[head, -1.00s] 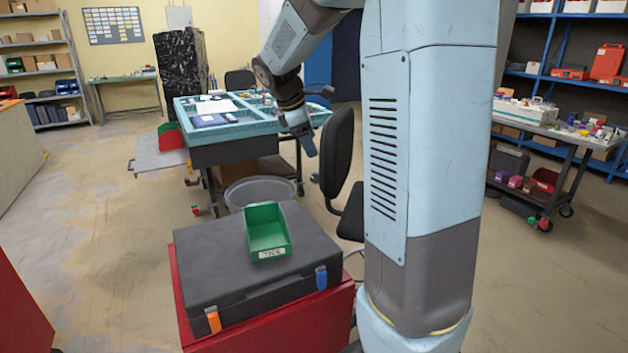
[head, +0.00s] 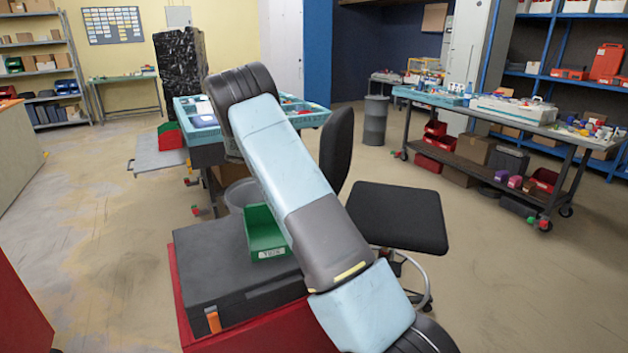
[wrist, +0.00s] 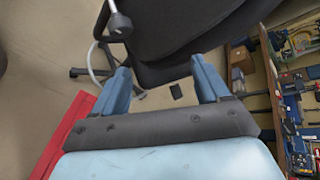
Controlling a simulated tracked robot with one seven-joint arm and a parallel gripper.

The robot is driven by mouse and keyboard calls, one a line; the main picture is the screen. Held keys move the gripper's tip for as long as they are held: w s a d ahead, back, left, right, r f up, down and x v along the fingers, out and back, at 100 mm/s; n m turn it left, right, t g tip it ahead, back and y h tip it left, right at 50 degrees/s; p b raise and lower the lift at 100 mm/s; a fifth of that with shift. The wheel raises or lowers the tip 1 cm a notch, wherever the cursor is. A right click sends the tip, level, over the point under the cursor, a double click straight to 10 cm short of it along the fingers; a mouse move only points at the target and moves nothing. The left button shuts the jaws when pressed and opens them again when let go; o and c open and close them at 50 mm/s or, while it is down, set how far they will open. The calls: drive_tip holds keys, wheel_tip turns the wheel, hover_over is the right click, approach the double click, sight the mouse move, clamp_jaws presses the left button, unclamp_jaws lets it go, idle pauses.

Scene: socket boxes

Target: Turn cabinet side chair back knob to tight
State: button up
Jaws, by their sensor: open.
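The black swivel chair shows its backrest (head: 337,147) and seat (head: 397,217) in the head view, right of my arm. In the wrist view a dark chair part (wrist: 190,25) fills the upper middle. A dark rounded knob (wrist: 119,24) on a short grey stem shows at its upper left; I cannot tell whether it is tight. In the head view my arm hides the gripper.
A green bin (head: 264,236) sits on a dark case (head: 215,262) over a red cabinet (head: 262,335), left of my arm. A teal-topped workbench (head: 205,135) stands behind. A loaded bench (head: 500,118) stands at right. Floor right of the chair is clear.

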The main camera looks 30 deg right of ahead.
drive_tip(key=w+f+n+t+h, duration=0.1)
drive_tip(key=w+f+n+h, duration=0.2)
drive_tip(key=w+f+n, duration=0.4)
drive_tip(key=shift+m, duration=0.7)
drive_tip(key=d+f, duration=0.1)
drive_tip(key=d, duration=0.3)
drive_tip(key=d+f, duration=0.1)
drive_tip(key=d, duration=0.3)
drive_tip(key=d+f, duration=0.2)
drive_tip(key=d, duration=0.2)
drive_tip(key=shift+s+d, duration=0.25)
drive_tip(key=shift+c, duration=0.4)
